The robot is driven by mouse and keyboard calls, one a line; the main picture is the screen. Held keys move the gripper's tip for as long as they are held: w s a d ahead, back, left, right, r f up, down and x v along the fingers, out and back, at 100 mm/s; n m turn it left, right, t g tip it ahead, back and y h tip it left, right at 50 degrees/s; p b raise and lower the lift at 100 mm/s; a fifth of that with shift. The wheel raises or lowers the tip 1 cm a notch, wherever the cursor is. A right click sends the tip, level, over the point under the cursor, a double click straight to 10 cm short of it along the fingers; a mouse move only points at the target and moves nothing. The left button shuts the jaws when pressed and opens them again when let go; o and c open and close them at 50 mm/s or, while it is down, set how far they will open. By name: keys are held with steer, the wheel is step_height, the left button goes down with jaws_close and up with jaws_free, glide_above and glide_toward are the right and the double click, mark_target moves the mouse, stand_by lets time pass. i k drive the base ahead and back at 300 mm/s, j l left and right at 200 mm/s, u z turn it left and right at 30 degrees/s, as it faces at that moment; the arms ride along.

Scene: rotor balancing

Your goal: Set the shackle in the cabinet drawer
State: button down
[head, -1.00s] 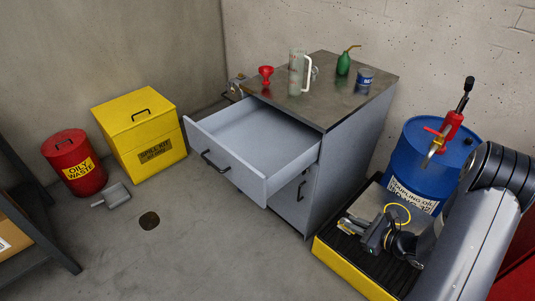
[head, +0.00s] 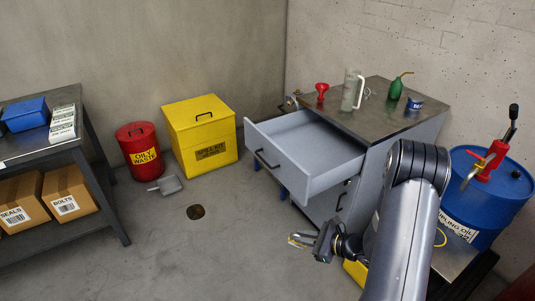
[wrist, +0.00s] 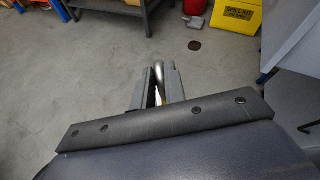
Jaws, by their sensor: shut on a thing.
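My gripper (head: 312,241) is shut on the shackle, a small metal piece held in the air over the floor, in front of and below the drawer. In the wrist view, the shackle (wrist: 158,70) shows as a shiny curved bar between the two grey fingers (wrist: 160,88); most of it is hidden by them. The grey cabinet (head: 420,142) stands right of centre in the head view. Its top drawer (head: 282,164) is pulled out, and the part of its inside that I see is empty.
On the cabinet top stand a red funnel (head: 322,92), a clear jug (head: 352,90), a green oil can (head: 396,88) and a blue tin (head: 415,103). A blue drum (head: 487,205) stands right. A yellow bin (head: 203,138), red bin (head: 140,150) and dustpan (head: 170,185) are left; floor between is clear.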

mark_target(303, 165)
steer(key=i+u, duration=0.3)
steer(key=u, duration=0.2)
steer(key=i+u, duration=0.35)
steer(key=u, duration=0.15)
steer(key=i+l, duration=0.2)
steer(key=i, duration=0.25)
steer(key=i+l, duration=0.15)
steer(key=i, duration=0.3)
steer(key=i+l, duration=0.2)
steer(key=i, duration=1.7)
steer(key=i+z, duration=0.1)
steer(key=z, duration=0.35)
steer(key=i+z, duration=0.1)
steer(key=z, duration=0.35)
steer(key=i+z, duration=0.1)
steer(key=z, duration=1.6)
